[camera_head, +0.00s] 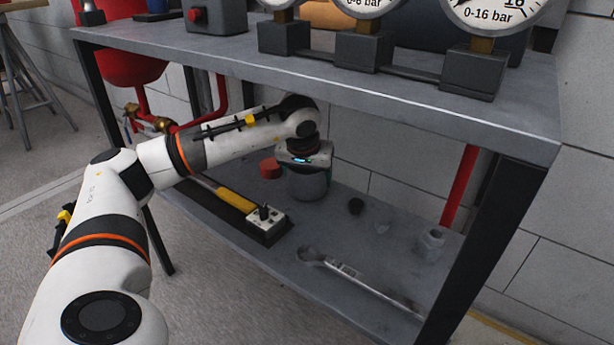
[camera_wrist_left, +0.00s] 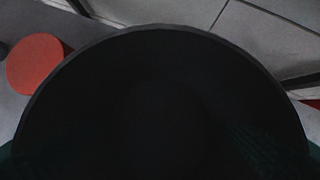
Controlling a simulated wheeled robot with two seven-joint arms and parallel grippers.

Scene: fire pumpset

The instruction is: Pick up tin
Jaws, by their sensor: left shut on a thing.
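The tin (camera_head: 308,184) is a grey cylinder on the lower shelf (camera_head: 300,240), under the end of my left arm. In the left wrist view its dark round top (camera_wrist_left: 160,105) fills most of the picture. My left gripper (camera_head: 308,172) reaches down from above and is shut around the tin, with greenish fingers at its sides. The tin looks upright; I cannot tell whether its base touches the shelf. My right gripper is in neither view.
A red round object (camera_head: 270,167) stands close left of the tin. A yellow-handled tool (camera_head: 236,200), a socket box (camera_head: 266,220), a wrench (camera_head: 345,270) and small fittings (camera_head: 430,240) lie on the lower shelf. The upper shelf (camera_head: 400,90) with gauges hangs above.

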